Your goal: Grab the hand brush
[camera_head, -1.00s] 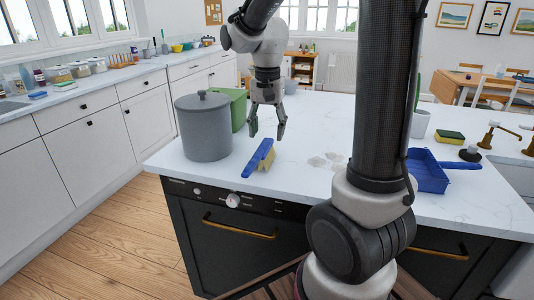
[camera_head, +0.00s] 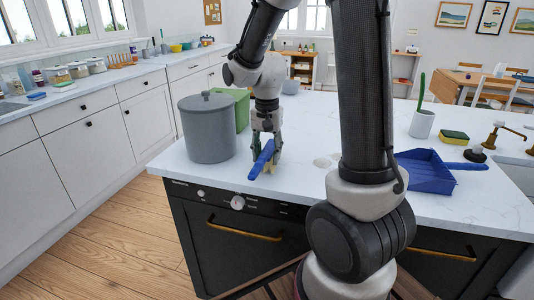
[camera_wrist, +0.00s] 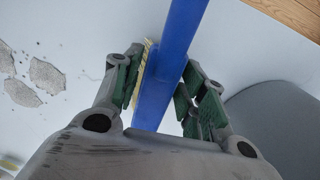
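In the wrist view my gripper (camera_wrist: 160,88) straddles the blue body, the left finger close to the bristles. A narrow gap shows by the right finger. The fingers hide part of the brush.
A grey lidded pot (camera_head: 207,128) stands close to the left of my gripper, with a green box (camera_head: 238,108) behind it. Bare countertop lies behind.

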